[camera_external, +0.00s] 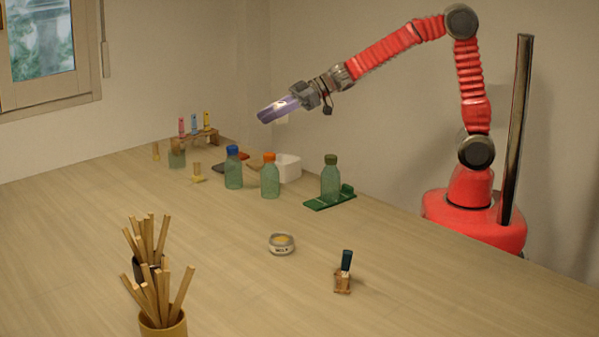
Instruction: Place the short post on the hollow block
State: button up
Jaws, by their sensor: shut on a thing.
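My gripper (301,96) is raised above the far part of the table, well clear of its top. It is shut on a pale purple, elongated piece (272,112), which tilts down to the left; I cannot tell for sure whether this is the short post. A small wooden block (342,284) stands at the front right of the table, with a dark blue upright piece (346,261) on or in it. I cannot see whether this block is hollow. Small wooden pegs on bases stand at the far left, one of them in front (197,171).
A rack (206,136) with pink, blue and yellow tubes stands at the back. A round tin (281,244) and stick cups (163,327) are nearer.

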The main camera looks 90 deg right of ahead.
aim_at(284, 168)
jog(key=shift+s+a+f, duration=0.4)
jog(key=shift+a+f, duration=0.05)
jog(key=shift+a, duration=0.2)
jog(key=shift+f, duration=0.1)
jog(key=shift+f, duration=3.05)
jog(key=shift+f, duration=1.85)
jog(key=shift+f, duration=0.1)
jog(key=o, duration=1.1)
